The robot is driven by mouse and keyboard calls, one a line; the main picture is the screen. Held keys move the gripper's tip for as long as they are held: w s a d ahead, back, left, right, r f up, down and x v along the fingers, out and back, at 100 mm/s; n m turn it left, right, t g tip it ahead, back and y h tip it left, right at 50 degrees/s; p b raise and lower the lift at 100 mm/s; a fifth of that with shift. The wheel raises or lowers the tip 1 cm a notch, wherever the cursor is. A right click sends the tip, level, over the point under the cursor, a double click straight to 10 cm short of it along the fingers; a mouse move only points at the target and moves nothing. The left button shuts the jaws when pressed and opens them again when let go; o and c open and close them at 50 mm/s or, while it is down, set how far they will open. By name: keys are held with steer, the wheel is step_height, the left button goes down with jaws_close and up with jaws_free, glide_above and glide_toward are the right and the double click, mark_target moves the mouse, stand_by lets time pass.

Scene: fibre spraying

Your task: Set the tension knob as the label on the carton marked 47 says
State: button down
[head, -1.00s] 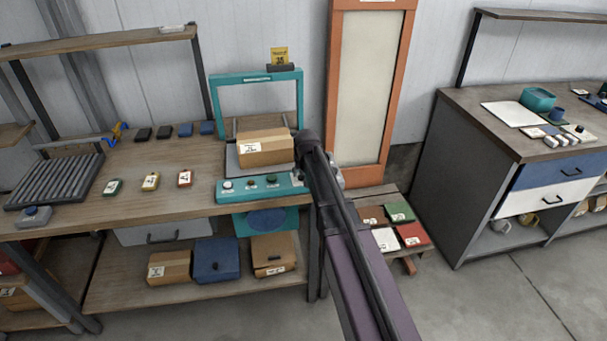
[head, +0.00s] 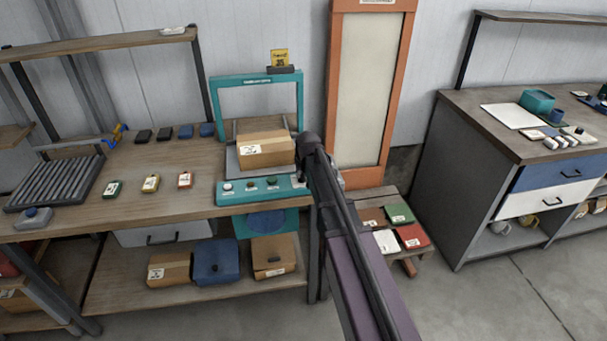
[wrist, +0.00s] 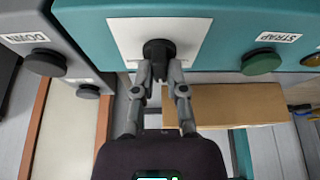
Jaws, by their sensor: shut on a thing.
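In the wrist view my gripper (wrist: 158,85) is shut on a black knob (wrist: 158,47). The knob sits on a white plate (wrist: 120,38) on the teal panel, whose scale I cannot read. In the head view my arm's end hides this knob at the right end of the teal machine (head: 240,193). A brown carton (head: 272,151) sits in the machine under its teal frame. Its white label (head: 249,149) faces front but is too small to read, so I cannot tell if it is 47. The carton also shows in the wrist view (wrist: 235,104).
A green button (wrist: 261,62) marked STRAP sits beside the knob. A grey unit (wrist: 45,25) with a dark button marked DOWN is at left. Other cartons (head: 169,270) lie on the lower shelf.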

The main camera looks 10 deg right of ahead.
steer(key=n+y, duration=0.1)
steer(key=n, duration=0.3)
steer(key=shift+d, duration=0.1)
steer(key=shift+n+g+y, duration=0.7)
steer(key=shift+n+y, duration=0.2)
steer(key=shift+n, duration=1.2)
steer(key=c, duration=0.7)
jaws_free()
